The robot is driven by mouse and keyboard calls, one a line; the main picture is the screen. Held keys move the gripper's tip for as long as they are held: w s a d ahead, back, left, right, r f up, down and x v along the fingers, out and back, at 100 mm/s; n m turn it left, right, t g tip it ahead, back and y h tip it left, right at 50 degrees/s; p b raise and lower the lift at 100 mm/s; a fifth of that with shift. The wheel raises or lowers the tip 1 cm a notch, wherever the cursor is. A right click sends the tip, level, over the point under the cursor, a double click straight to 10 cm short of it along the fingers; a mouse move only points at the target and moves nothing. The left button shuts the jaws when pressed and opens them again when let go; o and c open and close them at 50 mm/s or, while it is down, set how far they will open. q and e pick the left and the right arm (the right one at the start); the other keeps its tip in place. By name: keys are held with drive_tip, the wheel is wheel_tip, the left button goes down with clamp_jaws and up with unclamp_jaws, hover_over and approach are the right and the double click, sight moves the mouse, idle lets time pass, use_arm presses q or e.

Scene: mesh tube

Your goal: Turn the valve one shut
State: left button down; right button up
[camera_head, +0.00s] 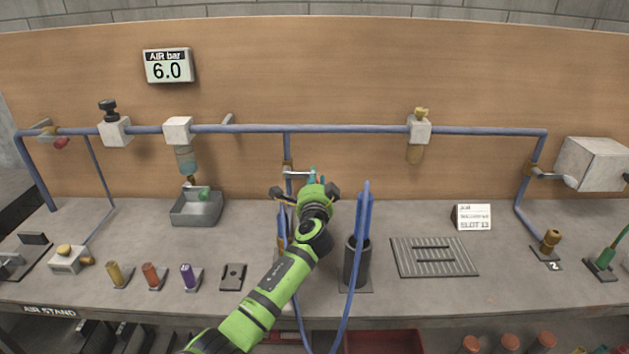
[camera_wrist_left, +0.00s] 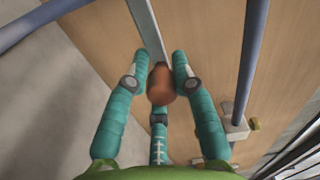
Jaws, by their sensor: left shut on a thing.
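The valve with a silver lever handle (camera_head: 298,174) is on the vertical drop pipe below the long blue pipe, mid-bench. My left gripper (camera_head: 313,178) is at the right end of this lever, and its green arm and wrist hide part of the fittings below. In the left wrist view, my teal fingers (camera_wrist_left: 160,88) are closed around an orange-brown piece (camera_wrist_left: 161,80) at the end of a flat grey bar (camera_wrist_left: 147,30). My right gripper is in neither view.
A slotted grey plate (camera_head: 435,257) lies farther right. A grey tray (camera_head: 197,208) sits left. A gauge (camera_head: 168,66) on the back board reads 6.0.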

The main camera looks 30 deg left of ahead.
use_arm(q)
drive_tip(key=shift+r, duration=0.45)
drive_tip(key=c, duration=1.1)
unclamp_jaws()
drive_tip(key=shift+w, duration=0.1)
drive_tip(key=shift+o, duration=0.2)
drive_tip(key=shift+d+f, duration=0.1)
drive_tip(key=shift+f, duration=0.1)
drive_tip(key=shift+f, duration=0.1)
drive_tip(key=shift+s+d+f, duration=0.1)
drive_tip(key=shift+s+d, duration=0.05)
drive_tip(key=shift+s, duration=0.15)
drive_tip(key=v, duration=1.1)
drive_tip(key=shift+d, duration=0.2)
drive_tip(key=shift+s, duration=0.15)
